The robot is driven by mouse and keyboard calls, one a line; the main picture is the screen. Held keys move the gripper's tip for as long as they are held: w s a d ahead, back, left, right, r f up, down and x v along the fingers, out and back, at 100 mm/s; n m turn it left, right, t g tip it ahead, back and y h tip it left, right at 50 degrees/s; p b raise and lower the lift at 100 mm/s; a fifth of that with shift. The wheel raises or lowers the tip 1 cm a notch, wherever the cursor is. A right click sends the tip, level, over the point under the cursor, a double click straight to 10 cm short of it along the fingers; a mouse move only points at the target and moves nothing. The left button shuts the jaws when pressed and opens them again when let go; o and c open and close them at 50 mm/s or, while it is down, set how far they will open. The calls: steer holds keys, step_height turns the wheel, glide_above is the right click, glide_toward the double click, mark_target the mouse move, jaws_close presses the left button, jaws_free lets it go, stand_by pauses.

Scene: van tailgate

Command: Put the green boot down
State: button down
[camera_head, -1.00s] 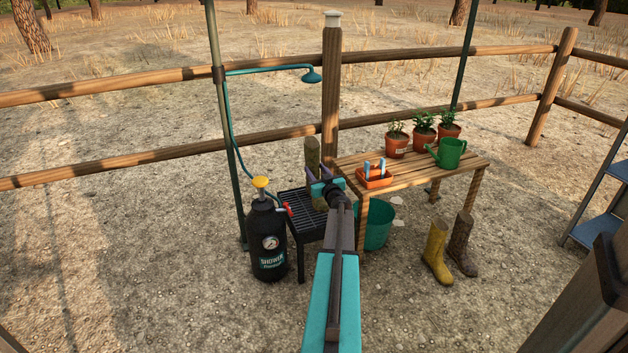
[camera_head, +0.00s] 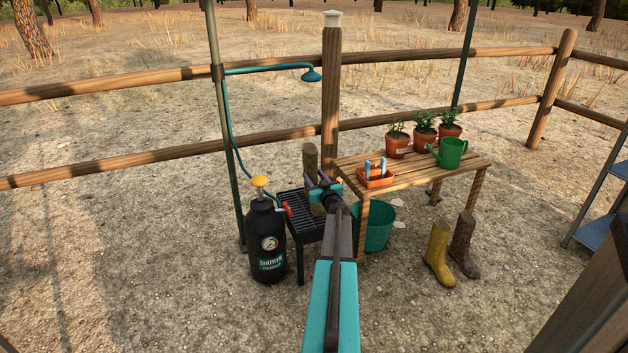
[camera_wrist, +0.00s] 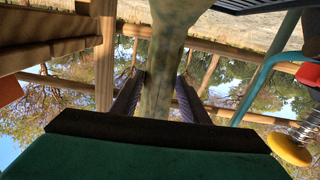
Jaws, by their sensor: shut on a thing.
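The green boot (camera_head: 311,158), muddy and mottled olive, stands upright in my gripper (camera_head: 317,181), over the black slatted stand (camera_head: 291,206). In the head view, my gripper hides part of its lower end, and I cannot tell whether its sole touches the slats. In the wrist view the boot's shaft (camera_wrist: 160,75) runs between the two dark fingers (camera_wrist: 160,98), which are shut on it.
A black pressure shower tank (camera_head: 268,240) stands close left of the stand, with a pole and hose behind. A wooden bench (camera_head: 400,172) with pots is at right, a teal bucket (camera_head: 378,228) below it. Yellow (camera_head: 437,252) and brown (camera_head: 462,245) boots stand on the ground.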

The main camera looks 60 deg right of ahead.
steer(key=c, duration=1)
jaws_free()
steer(key=shift+p+v, duration=0.45)
steer(key=shift+v, duration=0.35)
steer(key=p+v, duration=0.4)
steer(key=v, duration=0.6)
steer(key=shift+s+a, duration=0.1)
steer(key=shift+a, duration=0.1)
steer(key=shift+s, duration=0.1)
